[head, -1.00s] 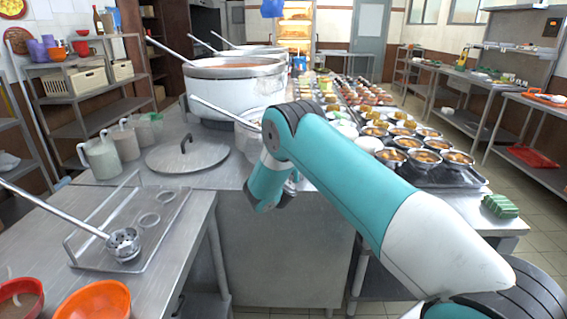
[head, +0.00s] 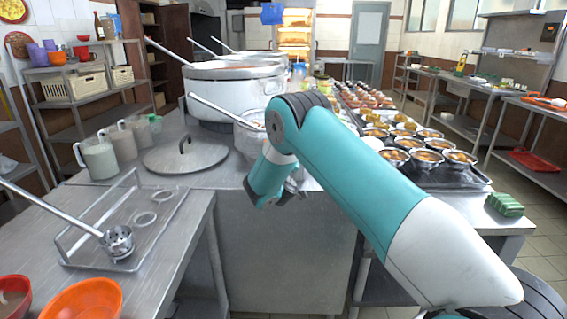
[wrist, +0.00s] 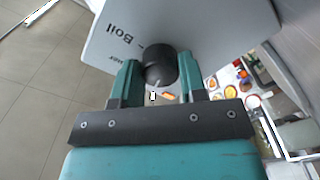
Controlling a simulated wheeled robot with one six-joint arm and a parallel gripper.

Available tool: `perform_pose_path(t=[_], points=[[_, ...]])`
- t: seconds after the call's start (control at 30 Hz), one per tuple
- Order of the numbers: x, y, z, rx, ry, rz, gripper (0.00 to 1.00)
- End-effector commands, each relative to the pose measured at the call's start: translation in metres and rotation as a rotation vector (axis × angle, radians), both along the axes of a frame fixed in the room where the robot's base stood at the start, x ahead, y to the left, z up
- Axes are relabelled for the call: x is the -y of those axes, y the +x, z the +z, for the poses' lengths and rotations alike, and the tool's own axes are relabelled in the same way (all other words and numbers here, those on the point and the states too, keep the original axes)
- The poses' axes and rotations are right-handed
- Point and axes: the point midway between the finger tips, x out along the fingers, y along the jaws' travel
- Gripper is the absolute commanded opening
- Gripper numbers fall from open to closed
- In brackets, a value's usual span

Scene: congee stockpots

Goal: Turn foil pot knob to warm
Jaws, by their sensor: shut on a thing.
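A round black knob (wrist: 160,66) sits on a pale grey panel (wrist: 205,30) in the wrist view. The word "Boil" is printed on the panel left of the knob, with a mark beside it; smaller lettering nearby is too small to read surely. My gripper (wrist: 155,72) has one finger on each side of the knob and is shut on it. In the head view my gripper (head: 292,193) is low at the counter's front edge, and the knob is hidden there. A silvery pot (head: 246,142) with a ladle stands behind my arm, partly hidden; I cannot tell if it is wrapped in foil.
A large white stockpot (head: 230,98) stands behind the silvery pot. A lid (head: 186,157) and pitchers (head: 98,158) are on the counter's left. Filled bowls (head: 425,156) crowd the right. A ladle rack (head: 128,222) stands on the near left table. Open floor lies right.

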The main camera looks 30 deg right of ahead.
Motion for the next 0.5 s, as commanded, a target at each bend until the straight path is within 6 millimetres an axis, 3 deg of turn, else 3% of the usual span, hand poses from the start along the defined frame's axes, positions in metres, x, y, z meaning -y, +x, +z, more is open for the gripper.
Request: perform_pose_path(t=[0.5], points=[[-0.0006, 0.0000, 0.0005, -0.110, -0.163, 0.001, 0.15]])
